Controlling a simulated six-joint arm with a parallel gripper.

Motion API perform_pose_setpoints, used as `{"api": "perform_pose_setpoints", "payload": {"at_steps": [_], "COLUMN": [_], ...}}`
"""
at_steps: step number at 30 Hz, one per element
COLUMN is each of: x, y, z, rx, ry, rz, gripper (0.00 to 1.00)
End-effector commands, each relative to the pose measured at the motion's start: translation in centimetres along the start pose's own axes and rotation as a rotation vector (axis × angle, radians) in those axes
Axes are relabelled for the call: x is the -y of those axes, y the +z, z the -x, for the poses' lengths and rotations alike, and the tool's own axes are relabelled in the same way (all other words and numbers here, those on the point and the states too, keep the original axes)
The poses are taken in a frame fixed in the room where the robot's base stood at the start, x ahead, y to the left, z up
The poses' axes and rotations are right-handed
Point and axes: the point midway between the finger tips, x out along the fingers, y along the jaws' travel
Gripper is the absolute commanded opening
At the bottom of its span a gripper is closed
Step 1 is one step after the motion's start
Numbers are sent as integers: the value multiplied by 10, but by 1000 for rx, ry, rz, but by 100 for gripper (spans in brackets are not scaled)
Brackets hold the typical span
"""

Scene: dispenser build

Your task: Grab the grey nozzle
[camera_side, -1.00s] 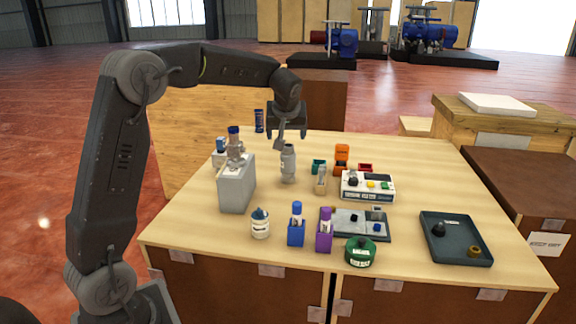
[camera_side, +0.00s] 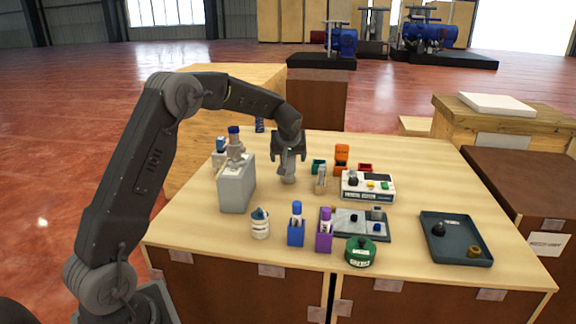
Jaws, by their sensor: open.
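A grey, bottle-shaped piece (camera_side: 289,175), which looks like the nozzle, stands upright on the wooden table left of centre. My gripper (camera_side: 289,156) is open and points down over it. The fingers are at its upper part and hide its top. I cannot tell whether they touch it.
A grey block (camera_side: 237,188) with a blue-topped part on it stands close on the left. A small beige holder (camera_side: 321,180) and a white control box (camera_side: 368,187) stand to the right. A dark tray (camera_side: 432,251) lies at the front right.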

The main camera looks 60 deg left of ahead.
Motion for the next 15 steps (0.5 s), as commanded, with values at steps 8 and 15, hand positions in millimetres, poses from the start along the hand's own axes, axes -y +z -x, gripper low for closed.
{"api": "perform_pose_setpoints", "payload": {"at_steps": [8,15], "x": [0,0], "y": [0,0], "z": [0,0], "rx": [0,0], "ry": [0,0], "rz": [0,0], "gripper": [70,47]}}
